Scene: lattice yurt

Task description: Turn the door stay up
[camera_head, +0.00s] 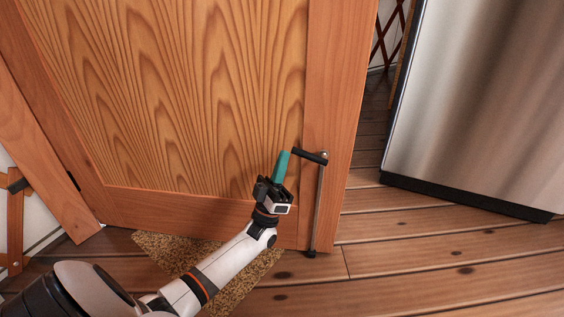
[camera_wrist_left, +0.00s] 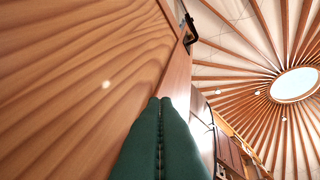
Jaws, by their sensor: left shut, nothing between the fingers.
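The door stay (camera_head: 318,205) is a thin grey rod low on the wooden door's right stile. It hangs nearly upright, with a black foot (camera_head: 311,253) at the floor. A black bar (camera_head: 307,156) points left beside its top. My left gripper (camera_head: 285,154) is shut and empty, its teal fingers pointing up along the door, just left of the bar. Whether they touch it, I cannot tell. The shut fingers also show in the left wrist view (camera_wrist_left: 160,101), with a black handle-like piece (camera_wrist_left: 190,32) beyond them. My right gripper is not in view.
The wooden door (camera_head: 170,95) fills the left and middle. A speckled mat (camera_head: 240,280) lies at its foot, partly under my left arm. A steel-fronted appliance (camera_head: 485,100) stands at the right. The plank floor (camera_head: 430,235) between is clear.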

